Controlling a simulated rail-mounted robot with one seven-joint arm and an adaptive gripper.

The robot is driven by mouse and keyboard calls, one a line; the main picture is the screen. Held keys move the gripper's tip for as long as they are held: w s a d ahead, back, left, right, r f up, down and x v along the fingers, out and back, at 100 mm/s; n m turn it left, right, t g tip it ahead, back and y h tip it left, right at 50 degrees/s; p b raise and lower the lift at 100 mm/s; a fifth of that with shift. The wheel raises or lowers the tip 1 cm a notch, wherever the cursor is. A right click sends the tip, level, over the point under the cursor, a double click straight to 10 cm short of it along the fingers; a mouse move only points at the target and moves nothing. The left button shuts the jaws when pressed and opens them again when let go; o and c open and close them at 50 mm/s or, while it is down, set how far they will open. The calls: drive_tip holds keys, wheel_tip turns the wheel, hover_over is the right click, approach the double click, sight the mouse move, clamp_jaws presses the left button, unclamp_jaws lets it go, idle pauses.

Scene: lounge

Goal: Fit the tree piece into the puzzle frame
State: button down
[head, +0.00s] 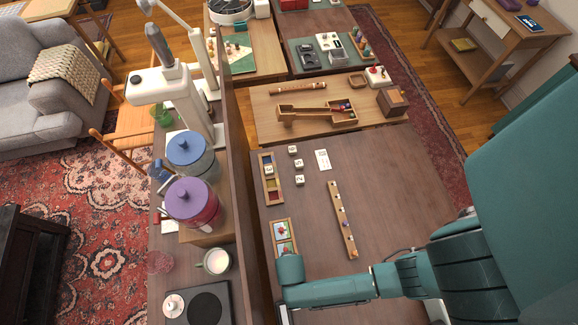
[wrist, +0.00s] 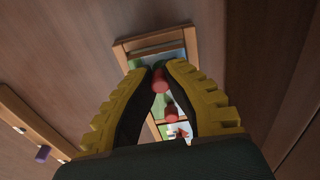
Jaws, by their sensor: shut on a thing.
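The puzzle frame (head: 272,240) is a small wooden tray lying flat on the brown table; its rim also shows in the wrist view (wrist: 152,41). It holds picture panels with green and blue areas and red knobs. In the wrist view my gripper (wrist: 163,68) has its yellow-and-black fingers closed at the tips around a red knob (wrist: 160,83), which I take to be the tree piece's. The gripper is over the frame. The fingers hide most of the held piece, so I cannot tell whether it sits in its recess. A second red knob (wrist: 172,111) shows between the fingers.
A wooden strip with several pegs (head: 342,220) lies right of the frame. A tray with coloured compartments (head: 264,178), number blocks (head: 299,180) and a white card (head: 322,159) lie farther back. A raised wooden partition (head: 242,200) runs along the left. The table's right side is clear.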

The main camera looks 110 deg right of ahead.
drive_tip(key=shift+f+b, duration=0.35)
drive_tip(key=shift+f, duration=0.25)
drive_tip(key=c, duration=1.2)
unclamp_jaws()
drive_tip(key=shift+o, duration=0.2)
drive_tip(key=shift+a+r+p, duration=0.2)
drive_tip(key=shift+r+p, duration=2.8)
drive_tip(key=shift+p, duration=0.15)
